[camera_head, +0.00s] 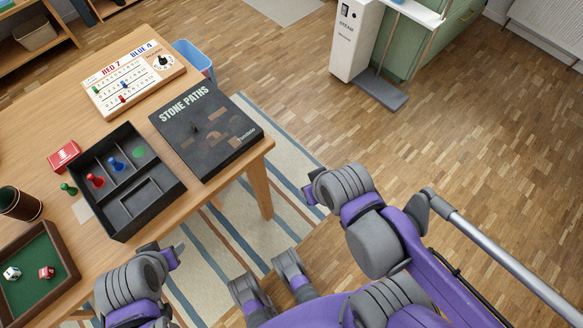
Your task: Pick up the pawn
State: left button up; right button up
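Several pawns are on or over the wooden table. A green pawn (68,189) stands on the tabletop left of the black compartment tray (150,212). A red pawn (96,181) and a blue pawn (116,164) are in the tray's compartments. A small dark piece, perhaps a pawn, shows on the Stone Paths box (195,129). My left gripper (165,253) is near the table's front edge, below the tray in the picture and apart from the pawns. My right gripper (311,185) is right of the table, over the rug. The opening of both grippers is unclear.
A scoreboard (135,82), a red card box (63,155), a dark cup (19,204) and a green-lined dice tray (60,268) with two dice are on the table. A Stone Paths box (222,150) lies at the right edge. A blue bin (196,58) stands behind.

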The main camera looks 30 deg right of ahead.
aim_at(72, 191)
jog(key=u, duration=1.3)
jog(key=j+u, duration=0.15)
jog(key=j, duration=0.45)
jog(key=i+j+u, duration=0.15)
jog(key=j, duration=0.4)
jog(key=i+l, duration=0.35)
